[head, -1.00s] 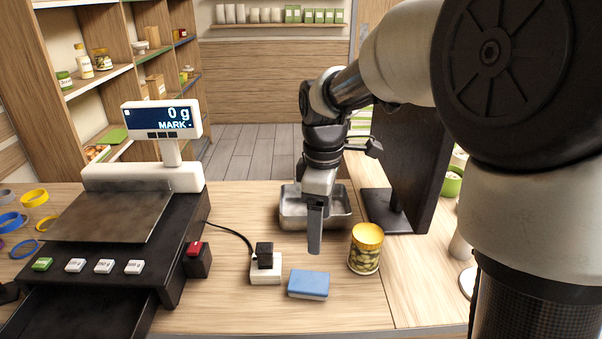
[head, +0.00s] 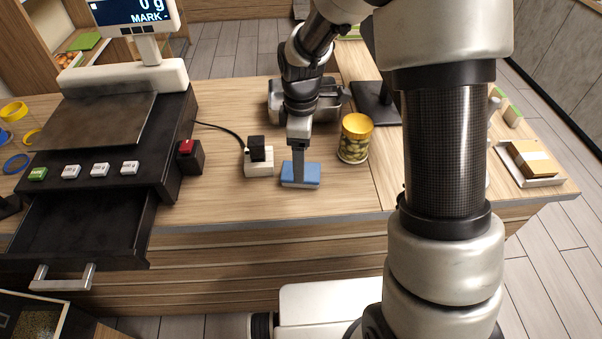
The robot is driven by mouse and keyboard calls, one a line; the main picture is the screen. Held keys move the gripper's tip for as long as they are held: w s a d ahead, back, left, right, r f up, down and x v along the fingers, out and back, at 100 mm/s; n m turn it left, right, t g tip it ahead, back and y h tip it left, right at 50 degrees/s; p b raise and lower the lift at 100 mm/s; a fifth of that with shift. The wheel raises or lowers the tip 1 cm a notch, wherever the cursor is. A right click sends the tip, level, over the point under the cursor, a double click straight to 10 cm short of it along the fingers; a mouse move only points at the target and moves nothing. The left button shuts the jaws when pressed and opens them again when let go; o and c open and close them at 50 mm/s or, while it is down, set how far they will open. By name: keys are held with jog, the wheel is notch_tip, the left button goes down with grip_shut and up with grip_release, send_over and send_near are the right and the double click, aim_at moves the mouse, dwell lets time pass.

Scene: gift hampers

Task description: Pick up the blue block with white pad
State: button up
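The blue block with the white pad (head: 310,178) lies flat on the wooden counter, its blue side up and a thin pale layer along its lower edge. My gripper (head: 298,180) points straight down at the block's left part, and its fingers overlap the block in the head view. I see the fingers from the side as one narrow dark bar, so the gap between them is hidden. I cannot tell whether they touch or grip the block.
A yellow-lidded jar (head: 355,138) stands right of the block. A white socket box with a black plug (head: 258,160) stands close on its left. The scale (head: 90,125) fills the left. The counter's front strip is clear.

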jog(key=f, duration=0.4)
jog(key=shift+w+f, duration=0.2)
jog(key=shift+w, duration=0.1)
jog(key=shift+c, duration=0.4)
jog(key=c, duration=1.1)
jog(key=shift+r, duration=0.1)
